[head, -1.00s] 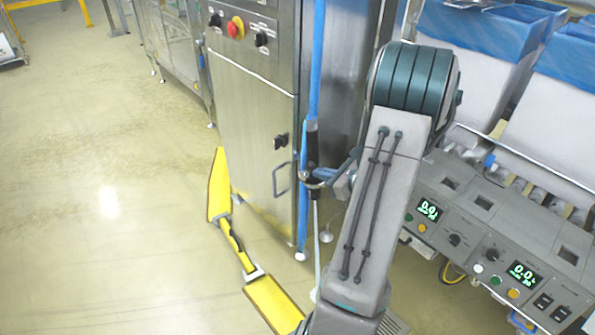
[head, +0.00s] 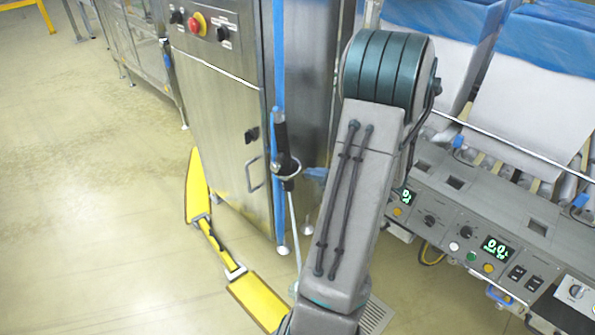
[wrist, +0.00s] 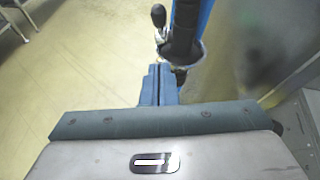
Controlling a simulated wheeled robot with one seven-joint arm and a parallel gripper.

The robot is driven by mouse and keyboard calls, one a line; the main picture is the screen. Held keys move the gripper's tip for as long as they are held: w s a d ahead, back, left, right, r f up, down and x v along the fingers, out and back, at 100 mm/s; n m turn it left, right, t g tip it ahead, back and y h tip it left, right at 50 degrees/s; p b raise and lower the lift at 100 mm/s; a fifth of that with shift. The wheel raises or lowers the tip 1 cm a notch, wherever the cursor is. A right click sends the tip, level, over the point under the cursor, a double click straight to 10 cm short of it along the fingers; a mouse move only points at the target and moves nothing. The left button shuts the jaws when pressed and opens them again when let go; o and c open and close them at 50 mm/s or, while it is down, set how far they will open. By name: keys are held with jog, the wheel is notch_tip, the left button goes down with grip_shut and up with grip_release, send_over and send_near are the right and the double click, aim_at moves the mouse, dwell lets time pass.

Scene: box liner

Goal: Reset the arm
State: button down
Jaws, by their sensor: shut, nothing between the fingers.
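My arm rises in the middle of the head view, its grey link and dark teal joint in front. My gripper shows in the wrist view as two blue fingers (wrist: 160,84) pressed together, with nothing between them. In the head view, a small blue part of my gripper (head: 315,174) shows past the arm's left edge; the rest is hidden. A blue hose with a black handle (head: 282,135) and a metal ring hangs just left of it. In the wrist view, the black handle (wrist: 184,38) is just beyond the fingertips; I cannot tell whether they touch.
A steel cabinet (head: 225,120) with a red knob stands behind the hose. A yellow jointed guard (head: 198,190) runs along the floor at its foot. A control panel (head: 480,235) and blue-lined white boxes (head: 525,105) fill the right. Open floor (head: 80,200) lies left.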

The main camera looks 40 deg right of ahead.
jog(key=v, duration=0.7)
jog(key=shift+d, duration=0.1)
